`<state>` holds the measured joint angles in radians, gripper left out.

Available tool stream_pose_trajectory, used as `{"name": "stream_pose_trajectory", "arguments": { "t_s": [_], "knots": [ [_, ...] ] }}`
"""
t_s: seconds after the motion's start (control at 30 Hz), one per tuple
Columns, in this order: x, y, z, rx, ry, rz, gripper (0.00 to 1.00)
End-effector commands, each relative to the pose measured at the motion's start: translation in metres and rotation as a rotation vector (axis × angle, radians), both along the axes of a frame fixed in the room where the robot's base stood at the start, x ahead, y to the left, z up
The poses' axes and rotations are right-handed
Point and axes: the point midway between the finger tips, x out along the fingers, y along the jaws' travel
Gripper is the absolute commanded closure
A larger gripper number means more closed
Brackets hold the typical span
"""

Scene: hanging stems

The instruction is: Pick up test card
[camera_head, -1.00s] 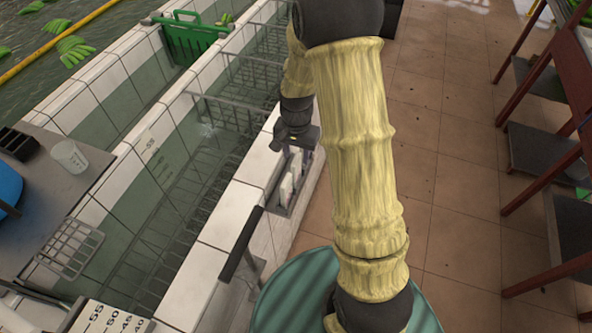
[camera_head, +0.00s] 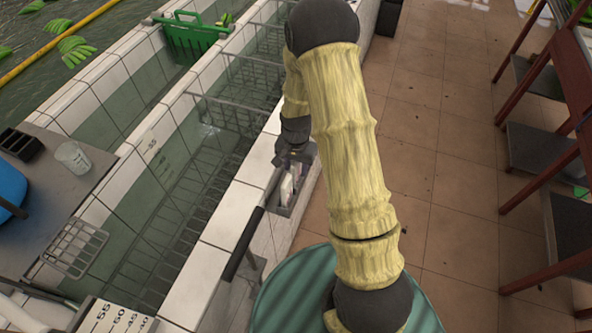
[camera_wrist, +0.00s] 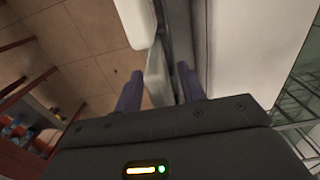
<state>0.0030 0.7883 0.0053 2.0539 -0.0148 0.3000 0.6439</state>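White test cards (camera_head: 287,190) stand upright in a grey holder (camera_head: 300,203) on the side of the tiled tank wall. My gripper (camera_head: 288,158) is right above the holder in the head view, and its fingers are hard to make out there. In the wrist view, the two dark purple fingers of my gripper (camera_wrist: 160,88) are apart. A pale, flat piece, seemingly a card (camera_wrist: 156,76), shows between them; I cannot tell whether either finger touches it. Another white rounded card end (camera_wrist: 134,20) lies just beyond the left finger.
The tiled tank wall (camera_head: 215,232) runs along the left of the holder, with water-filled troughs and wire racks beyond. A dark handle bar (camera_head: 243,243) stands nearer me. Red-framed shelves (camera_head: 545,160) are at the right. The tiled floor between is clear.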

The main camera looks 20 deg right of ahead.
Motion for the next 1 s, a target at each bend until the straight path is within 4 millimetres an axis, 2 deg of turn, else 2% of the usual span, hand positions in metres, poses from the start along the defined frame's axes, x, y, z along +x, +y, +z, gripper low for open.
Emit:
{"name": "stream_pose_trajectory", "arguments": {
  "t_s": [0.6,0.8,1.0],
  "knots": [
    [0.0000,0.0002,-0.0047,0.000,-0.001,0.001,0.60],
    [0.0000,0.0002,-0.0047,-0.001,-0.001,0.001,0.99],
    [0.0000,0.0002,-0.0046,-0.001,-0.001,0.001,1.00]
  ]
}}
